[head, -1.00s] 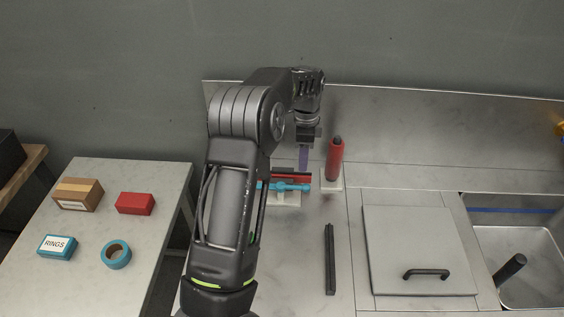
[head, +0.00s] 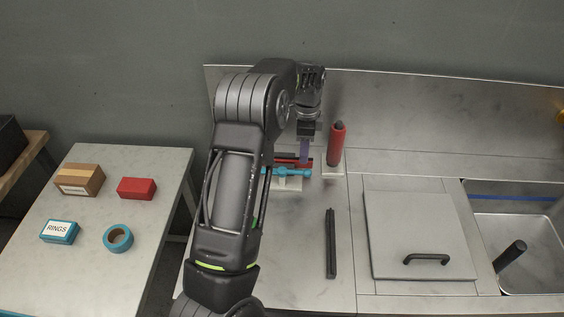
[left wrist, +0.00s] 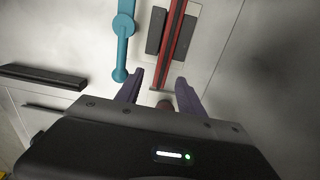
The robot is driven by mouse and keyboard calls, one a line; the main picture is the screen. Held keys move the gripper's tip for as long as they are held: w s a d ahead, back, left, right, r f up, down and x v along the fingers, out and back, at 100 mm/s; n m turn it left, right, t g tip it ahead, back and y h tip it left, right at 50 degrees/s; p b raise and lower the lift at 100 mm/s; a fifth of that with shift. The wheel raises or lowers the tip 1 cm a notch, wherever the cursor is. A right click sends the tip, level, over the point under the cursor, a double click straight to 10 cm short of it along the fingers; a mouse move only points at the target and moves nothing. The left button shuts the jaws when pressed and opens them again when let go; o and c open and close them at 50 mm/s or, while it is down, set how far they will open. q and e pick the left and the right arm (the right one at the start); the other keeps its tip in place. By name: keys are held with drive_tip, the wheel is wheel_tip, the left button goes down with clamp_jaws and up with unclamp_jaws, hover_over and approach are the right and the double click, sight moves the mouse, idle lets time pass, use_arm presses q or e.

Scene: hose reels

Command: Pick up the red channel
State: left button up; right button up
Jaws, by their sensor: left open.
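The red channel (head: 283,159) is a narrow red strip with dark parts beside it, at the back of the steel counter and partly hidden by my arm in the head view. In the left wrist view the red channel (left wrist: 177,40) runs lengthwise above the fingertips, between two dark blocks on a pale plate. My left gripper (head: 305,152) points down at the channel's right end. My right gripper is in no view.
A teal lever-like part (head: 292,172) lies just in front of the channel. A red cylinder (head: 337,146) stands close to its right. A black bar (head: 330,243) lies on the counter in front. A grey lid (head: 420,235) and a sink (head: 530,250) are further right.

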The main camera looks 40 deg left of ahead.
sight(282, 162)
use_arm(q)
wheel_tip(282, 162, down, 5)
drive_tip(key=shift+w+a+r+b, duration=0.1)
drive_tip(key=shift+a+b, duration=0.05)
drive_tip(key=shift+b, duration=1)
drive_tip(key=shift+c, duration=0.4)
clamp_jaws()
